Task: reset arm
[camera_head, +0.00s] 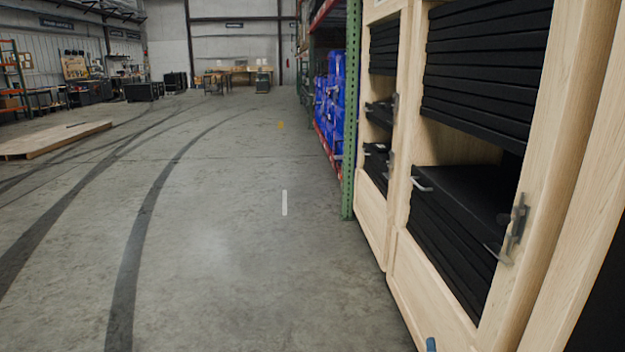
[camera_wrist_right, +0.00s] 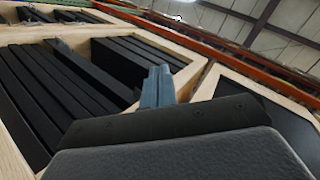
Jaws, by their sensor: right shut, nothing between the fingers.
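My right gripper (camera_head: 430,344) shows only as a small blue-grey tip at the bottom edge of the head view, in front of the lower part of the wooden frame. In the right wrist view its blue-grey fingers (camera_wrist_right: 157,86) are together, with nothing between them. Black ribbed totes (camera_head: 465,240) sit stacked in the wooden frame (camera_head: 400,150) on the right. Metal latches (camera_head: 515,228) and pale handles show on the totes and frame. The totes also show behind the fingers in the right wrist view (camera_wrist_right: 75,85). My left gripper is in neither view.
Blue bins (camera_head: 330,90) stand on a green and red rack (camera_head: 350,110) beyond the wooden frame. The concrete floor (camera_head: 220,240) to the left is wide and clear. A wooden platform (camera_head: 60,138) lies at far left. Workbenches stand at the back.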

